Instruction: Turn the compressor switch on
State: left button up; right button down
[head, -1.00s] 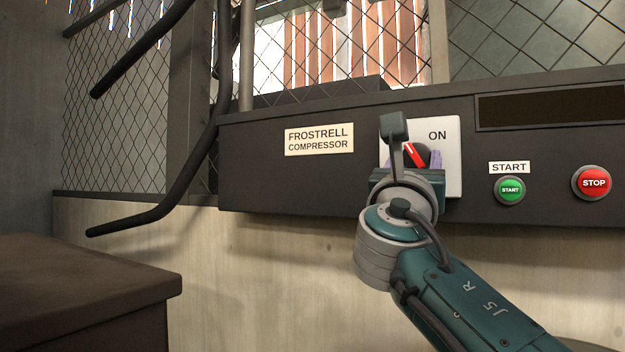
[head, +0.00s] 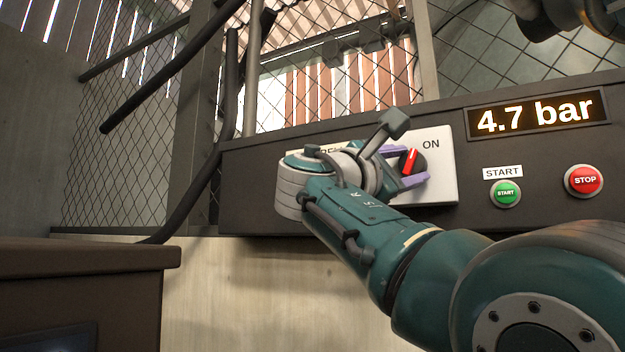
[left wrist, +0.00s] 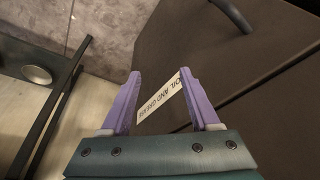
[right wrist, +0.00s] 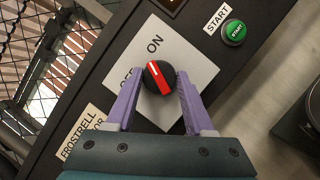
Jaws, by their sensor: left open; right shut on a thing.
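The compressor switch is a round black knob (head: 420,161) with a red pointer bar, on a white plate (head: 440,170) marked ON at its upper right. In the head view the red bar leans up and slightly right. My right gripper (head: 408,180) has its purple fingers shut on the knob's sides; the right wrist view shows the knob (right wrist: 158,78) between the fingertips, with the OFF lettering partly hidden by a finger. My left gripper (left wrist: 160,74) is open and empty, above a dark surface with an OIL AND GREASE label (left wrist: 160,108).
A lit display (head: 536,114) reads 4.7 bar. Below it are a green START button (head: 505,194) and a red STOP button (head: 584,181). Dark bent bars (head: 170,75) and wire mesh stand at left. A brown box top (head: 90,254) is at lower left.

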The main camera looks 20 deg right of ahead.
jog(key=m+g+p, duration=0.1)
jog(key=m, duration=0.2)
jog(key=shift+r, duration=0.2)
jog(key=shift+w+m+g+y+p, duration=0.1)
jog(key=shift+m+g+y+p, duration=0.4)
jog(key=shift+m, duration=0.5)
jog(key=shift+f, duration=0.1)
jog(key=shift+c, duration=1.4)
grip_release()
jog(key=shift+a, duration=0.15)
